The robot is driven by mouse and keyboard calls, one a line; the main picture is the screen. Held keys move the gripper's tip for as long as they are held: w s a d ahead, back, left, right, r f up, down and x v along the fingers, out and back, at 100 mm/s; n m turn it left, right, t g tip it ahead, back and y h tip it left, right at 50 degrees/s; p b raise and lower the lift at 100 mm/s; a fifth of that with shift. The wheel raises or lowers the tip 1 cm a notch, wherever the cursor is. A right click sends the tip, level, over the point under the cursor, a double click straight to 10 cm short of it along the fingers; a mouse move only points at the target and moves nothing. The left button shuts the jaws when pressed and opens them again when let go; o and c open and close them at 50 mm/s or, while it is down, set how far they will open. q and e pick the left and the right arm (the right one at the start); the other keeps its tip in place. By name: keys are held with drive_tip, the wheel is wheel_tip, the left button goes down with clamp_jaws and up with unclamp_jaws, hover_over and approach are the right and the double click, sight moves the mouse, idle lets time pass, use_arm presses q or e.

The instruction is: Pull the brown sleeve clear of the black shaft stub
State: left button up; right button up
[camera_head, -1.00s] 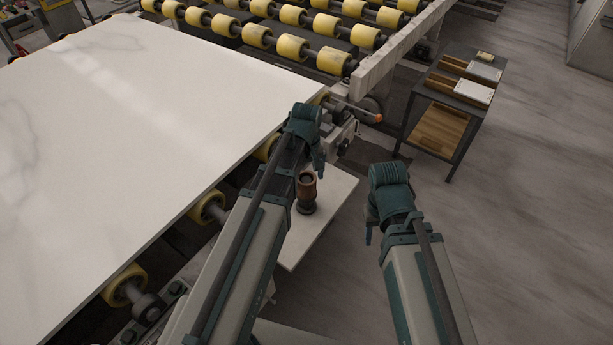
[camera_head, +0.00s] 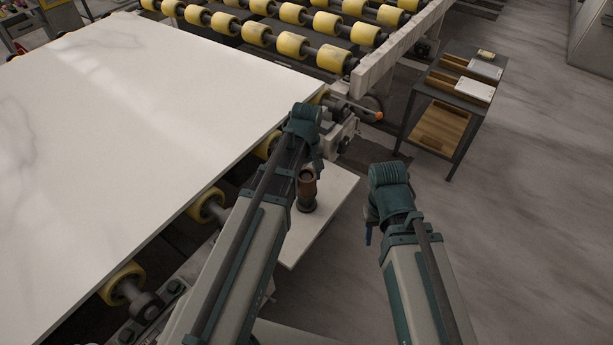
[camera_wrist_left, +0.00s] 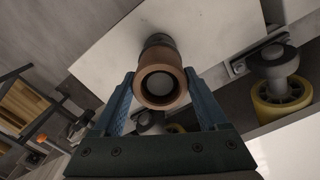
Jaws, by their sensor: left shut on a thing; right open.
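The brown sleeve (camera_head: 307,188) stands upright on the black shaft stub (camera_head: 305,208), over a pale plate beside the slab. In the left wrist view the sleeve (camera_wrist_left: 160,101) shows end-on as a brown ring, with a grey round face inside its bore. The dark stub (camera_wrist_left: 158,40) shows just beyond it. My left gripper (camera_head: 309,176) is shut on the sleeve; in the left wrist view its blue fingers (camera_wrist_left: 161,76) lie on either side of it. I cannot tell how far the sleeve still overlaps the stub. My right gripper (camera_head: 370,228) is open, empty and apart to the right.
The pale plate (camera_head: 330,205) lies below the stub. A large white stone slab (camera_head: 130,120) on yellow rollers (camera_head: 122,284) fills the left. A dark cart (camera_head: 455,95) with trays stands at the back right. The floor at the right is clear.

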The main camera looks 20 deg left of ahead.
use_arm(q)
drive_tip(key=shift+r, duration=0.2)
drive_tip(key=shift+r+p, duration=3.4)
drive_tip(key=shift+p, duration=0.2)
drive_tip(key=shift+r, duration=0.1)
wheel_tip(320, 180, up, 6)
drive_tip(key=p, duration=0.6)
